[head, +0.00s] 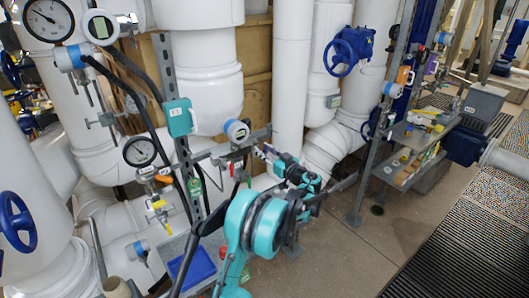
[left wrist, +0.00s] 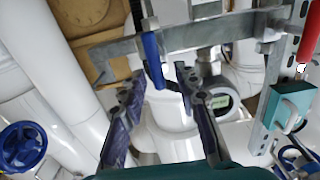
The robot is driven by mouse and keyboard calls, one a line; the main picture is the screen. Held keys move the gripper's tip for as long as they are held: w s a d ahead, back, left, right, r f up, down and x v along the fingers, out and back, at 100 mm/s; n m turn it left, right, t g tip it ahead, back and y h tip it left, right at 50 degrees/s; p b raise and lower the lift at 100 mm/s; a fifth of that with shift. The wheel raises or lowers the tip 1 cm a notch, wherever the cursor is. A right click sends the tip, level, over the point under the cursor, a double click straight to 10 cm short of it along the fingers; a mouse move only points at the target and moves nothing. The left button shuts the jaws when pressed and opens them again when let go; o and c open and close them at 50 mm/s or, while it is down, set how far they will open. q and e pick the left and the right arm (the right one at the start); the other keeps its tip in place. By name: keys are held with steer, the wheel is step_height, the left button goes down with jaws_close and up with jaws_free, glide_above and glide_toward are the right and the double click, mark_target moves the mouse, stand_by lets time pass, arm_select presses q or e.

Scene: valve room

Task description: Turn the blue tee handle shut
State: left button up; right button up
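The blue tee handle (left wrist: 152,58) hangs from a grey metal rail in the left wrist view, its long side roughly upright. My left gripper (left wrist: 158,85) is open, with one dark finger on each side of the handle's lower end in the picture. I cannot tell whether either finger touches it. In the head view my left gripper (head: 266,152) reaches the rail beside the white pipes. There the fingers are small and the blue handle cannot be made out clearly. My right gripper is not in view.
The grey rail (left wrist: 190,35) runs across close to my fingers. A red handle (left wrist: 309,32) and a teal box (left wrist: 291,105) are at the right. Blue handwheels (head: 348,50) sit on nearby pipes. A shelf stand (head: 415,135) is at the right; the floor before it is clear.

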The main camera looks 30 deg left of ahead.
arm_select(q)
jaws_close()
steer(key=shift+m, duration=0.3)
steer(key=shift+w+d+f+m+b, duration=0.2)
steer(key=shift+w+f+m+b, duration=0.2)
steer(key=shift+m, duration=2.5)
steer(key=shift+w+d+f+m+b, duration=0.15)
steer(key=shift+w+f+m+b, duration=0.2)
steer(key=shift+m, duration=2.55)
steer(key=shift+w+d+f+m+b, duration=0.25)
steer(key=shift+w+f+m, duration=0.25)
steer(key=shift+m, duration=2.4)
steer(key=shift+s, duration=0.1)
jaws_free()
